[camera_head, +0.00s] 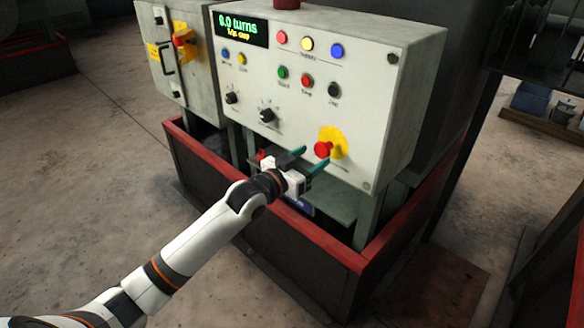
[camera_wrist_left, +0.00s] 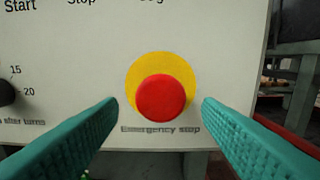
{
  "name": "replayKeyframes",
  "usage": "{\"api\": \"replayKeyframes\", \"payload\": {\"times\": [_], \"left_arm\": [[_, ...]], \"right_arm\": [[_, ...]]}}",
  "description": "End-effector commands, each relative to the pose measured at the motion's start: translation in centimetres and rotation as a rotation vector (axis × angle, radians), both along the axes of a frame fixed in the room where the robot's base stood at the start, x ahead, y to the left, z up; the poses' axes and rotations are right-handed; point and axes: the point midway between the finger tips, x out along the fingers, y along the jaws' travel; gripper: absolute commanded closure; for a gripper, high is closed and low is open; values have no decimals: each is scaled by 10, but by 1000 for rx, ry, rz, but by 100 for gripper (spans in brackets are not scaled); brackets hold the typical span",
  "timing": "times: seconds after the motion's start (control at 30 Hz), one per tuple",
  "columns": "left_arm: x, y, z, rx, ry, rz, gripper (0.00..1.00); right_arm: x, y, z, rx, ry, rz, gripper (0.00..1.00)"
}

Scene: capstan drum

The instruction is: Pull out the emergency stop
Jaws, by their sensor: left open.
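The emergency stop (camera_head: 323,149) is a red mushroom button on a yellow round plate (camera_head: 335,137), low on the right of the control panel's face. In the left wrist view the red button (camera_wrist_left: 161,98) is near the middle, with the label "Emergency stop" below it. My left gripper (camera_head: 308,157) is open in front of the panel. In the left wrist view its teal fingers (camera_wrist_left: 160,108) stand on either side of the button, apart from it, with nothing between them touching. My right gripper is not in view.
The panel (camera_head: 300,100) carries a display (camera_head: 240,29), several coloured buttons and two black knobs (camera_head: 267,115). A grey box with a red-and-yellow switch (camera_head: 184,37) stands at its left. A red-rimmed base (camera_head: 345,256) lies below. Floor is open at the left.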

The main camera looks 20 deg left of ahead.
Motion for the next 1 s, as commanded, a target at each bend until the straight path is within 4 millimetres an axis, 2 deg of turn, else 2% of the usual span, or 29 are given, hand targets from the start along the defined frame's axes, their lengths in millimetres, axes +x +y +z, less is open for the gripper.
{"api": "replayKeyframes", "payload": {"times": [0.03,0.2,0.4,0.6,1.0], "left_arm": [[-13,4,1,3,2,-1,41],[-46,16,0,2,2,0,41],[-69,25,0,1,2,0,41],[-76,28,0,-1,0,0,41],[-76,27,0,-1,0,0,41]], "right_arm": [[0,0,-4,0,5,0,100],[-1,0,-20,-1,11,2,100],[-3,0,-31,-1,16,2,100],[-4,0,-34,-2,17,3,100],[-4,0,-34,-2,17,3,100]]}}
